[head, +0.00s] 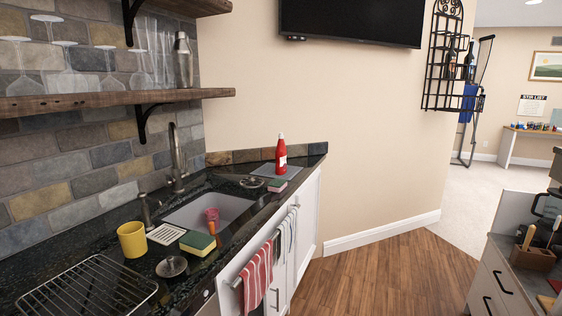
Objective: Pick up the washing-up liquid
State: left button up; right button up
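A red bottle (281,155) with a pale label stands upright on a grey mat (268,171) at the far end of the dark counter, near the corner. It is the most bottle-like thing by the sink, but its label is too small to read, so I cannot tell whether it is the washing-up liquid. A small orange object (212,228) shows at the near edge of the sink (190,212), beside a pink cup (211,214); its shape is unclear. Neither of my grippers is in view.
On the counter are a yellow mug (132,239), a green-and-yellow sponge (197,243), another sponge (277,186), a metal rack (88,289) and a tap (177,160). A wooden shelf (110,100) overhangs the counter. Wood floor (390,275) is clear to the right.

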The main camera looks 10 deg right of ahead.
aim_at(281, 153)
jog(key=i+l, duration=0.3)
jog(key=l, duration=0.15)
jog(key=i+l, duration=0.35)
jog(key=l+z, duration=0.05)
jog(key=l, duration=0.05)
